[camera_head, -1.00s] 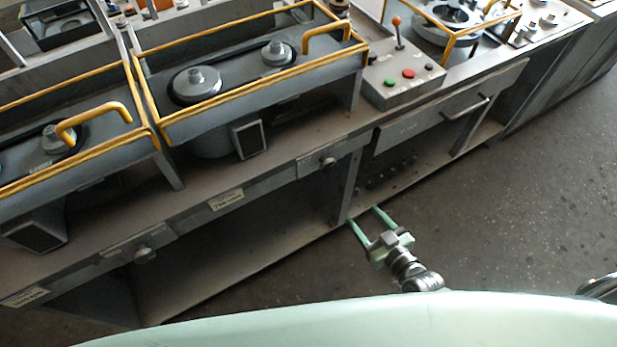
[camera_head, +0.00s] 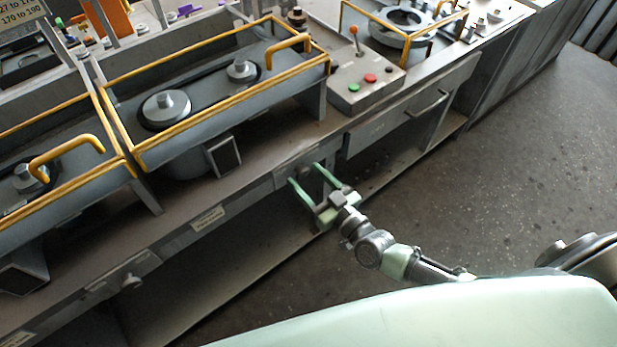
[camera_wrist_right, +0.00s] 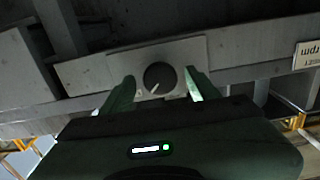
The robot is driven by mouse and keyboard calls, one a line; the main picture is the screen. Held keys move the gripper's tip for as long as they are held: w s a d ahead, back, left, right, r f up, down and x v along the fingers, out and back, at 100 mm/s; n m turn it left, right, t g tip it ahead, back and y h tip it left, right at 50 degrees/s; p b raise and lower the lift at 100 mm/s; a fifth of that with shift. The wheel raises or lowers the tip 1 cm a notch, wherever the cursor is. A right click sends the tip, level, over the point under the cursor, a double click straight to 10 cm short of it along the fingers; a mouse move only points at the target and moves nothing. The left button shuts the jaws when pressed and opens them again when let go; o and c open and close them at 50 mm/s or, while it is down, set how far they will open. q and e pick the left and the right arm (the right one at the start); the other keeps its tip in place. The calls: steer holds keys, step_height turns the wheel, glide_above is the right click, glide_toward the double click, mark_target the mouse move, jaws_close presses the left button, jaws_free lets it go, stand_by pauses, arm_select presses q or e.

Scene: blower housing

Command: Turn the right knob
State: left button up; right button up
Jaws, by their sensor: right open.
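The right knob is a dark round knob on a grey plate on the front edge of the bench. In the right wrist view the knob (camera_wrist_right: 159,77) shows a pale pointer line and lies between the fingertips of my right gripper (camera_wrist_right: 160,88). The fingers are open, one on each side, with gaps visible. In the head view my right gripper (camera_head: 306,174) has its green fingers at the bench front, around the place of the knob, which is mostly hidden there. A second knob (camera_head: 131,281) sits on the left part of the bench front. My left gripper is not in view.
The workbench (camera_head: 190,225) has yellow guard rails (camera_head: 215,97) around belt pulleys. The floor (camera_head: 520,150) is clear.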

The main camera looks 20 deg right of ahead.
jaws_close()
stand_by(0.3)
steer(key=m+b, duration=0.1)
steer(key=m, duration=0.4)
steer(key=shift+f+m, duration=0.1)
steer(key=shift+m, duration=0.2)
steer(key=m+b, duration=0.1)
steer(key=m, duration=0.5)
stand_by(0.4)
jaws_free()
